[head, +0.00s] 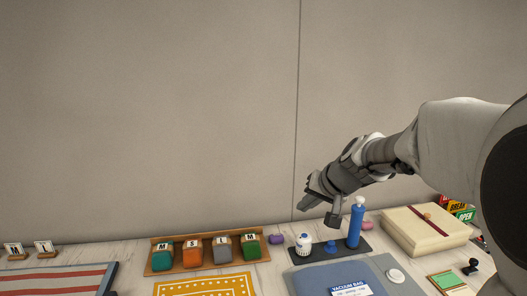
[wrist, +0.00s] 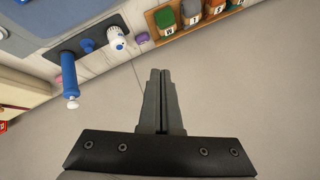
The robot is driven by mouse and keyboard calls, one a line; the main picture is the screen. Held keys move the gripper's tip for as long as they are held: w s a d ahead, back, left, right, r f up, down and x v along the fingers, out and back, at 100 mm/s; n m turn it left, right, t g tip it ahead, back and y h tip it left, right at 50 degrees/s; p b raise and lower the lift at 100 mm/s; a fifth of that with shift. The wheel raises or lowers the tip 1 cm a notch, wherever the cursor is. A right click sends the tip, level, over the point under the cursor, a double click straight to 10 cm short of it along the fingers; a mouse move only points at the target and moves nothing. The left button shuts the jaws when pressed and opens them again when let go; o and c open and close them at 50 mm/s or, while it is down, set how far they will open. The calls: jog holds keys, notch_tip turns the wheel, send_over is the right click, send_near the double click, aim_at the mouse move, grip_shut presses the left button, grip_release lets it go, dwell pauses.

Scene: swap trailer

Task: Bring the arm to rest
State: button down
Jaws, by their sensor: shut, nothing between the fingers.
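My gripper (head: 336,215) is at the end of my arm, which reaches in from the right side of the head view. It hangs in the air in front of the wall, above a dark tray with blue and white items. In the wrist view my gripper (wrist: 161,75) has its two fingers pressed together with nothing between them. No object touches the fingers in the wrist view.
A wooden rack (head: 178,240) holds several coloured blocks. A cream box (head: 425,232) is at the right. The wall (head: 150,110) is bare.

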jog(key=s+d+n+g+h, duration=0.1)
jog(key=s+d+h, duration=0.1)
jog(key=s, duration=1.2)
jog(key=s+d+n+h, duration=0.1)
jog(key=s+d, duration=0.1)
jog(key=s, duration=1.2)
jog(key=shift+s+g+h+p, duration=0.3)
jog(key=shift+s+g+h, duration=0.05)
jog(key=shift+g+h, duration=0.05)
jog(key=shift+f, duration=0.1)
